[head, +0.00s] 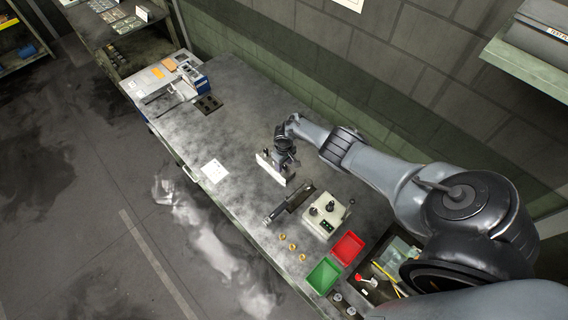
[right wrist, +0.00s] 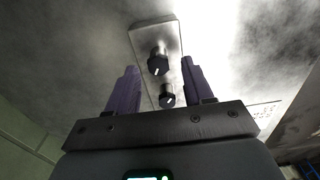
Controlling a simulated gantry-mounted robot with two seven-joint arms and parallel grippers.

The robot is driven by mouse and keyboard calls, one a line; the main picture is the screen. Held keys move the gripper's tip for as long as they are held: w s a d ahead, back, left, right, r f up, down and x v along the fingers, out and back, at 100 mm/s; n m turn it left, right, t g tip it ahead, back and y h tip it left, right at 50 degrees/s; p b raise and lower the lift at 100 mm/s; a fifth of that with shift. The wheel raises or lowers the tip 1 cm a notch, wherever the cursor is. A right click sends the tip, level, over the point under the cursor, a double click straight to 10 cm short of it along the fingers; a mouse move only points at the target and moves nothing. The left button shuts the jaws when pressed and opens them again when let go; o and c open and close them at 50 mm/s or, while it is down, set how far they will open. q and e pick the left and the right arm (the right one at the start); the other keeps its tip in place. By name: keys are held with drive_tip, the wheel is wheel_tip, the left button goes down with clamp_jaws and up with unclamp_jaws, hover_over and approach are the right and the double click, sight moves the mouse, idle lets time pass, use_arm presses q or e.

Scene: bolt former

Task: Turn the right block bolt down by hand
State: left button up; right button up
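In the head view a pale block (head: 322,230) stands on the bench with two dark bolts on top, one left (head: 313,211) and one right (head: 329,206). My right gripper (head: 270,168) is up and left of it in that picture, apart from it. In the right wrist view my right gripper (right wrist: 157,82) is open with two purple fingers. Beyond and between them is a pale plate (right wrist: 150,34) with two dark bolts, a nearer one (right wrist: 167,96) and a farther one (right wrist: 158,62), both with white marks. No finger visibly grips a bolt. My left gripper is not in view.
A dark long tool (head: 288,206) lies left of the block. Several brass pieces (head: 292,247), a green tray (head: 323,275) and a red tray (head: 347,248) are in front. A white sheet (head: 214,170) lies on the bench (head: 215,135), which is otherwise fairly clear toward the blue-white machine (head: 165,82).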

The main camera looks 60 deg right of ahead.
sight(284, 166)
drive_tip(key=shift+r+p, duration=0.45)
drive_tip(key=shift+r, duration=0.05)
wheel_tip(284, 166, up, 10)
drive_tip(key=p, duration=0.3)
drive_tip(key=shift+f+p, duration=0.15)
drive_tip(key=shift+p, duration=0.25)
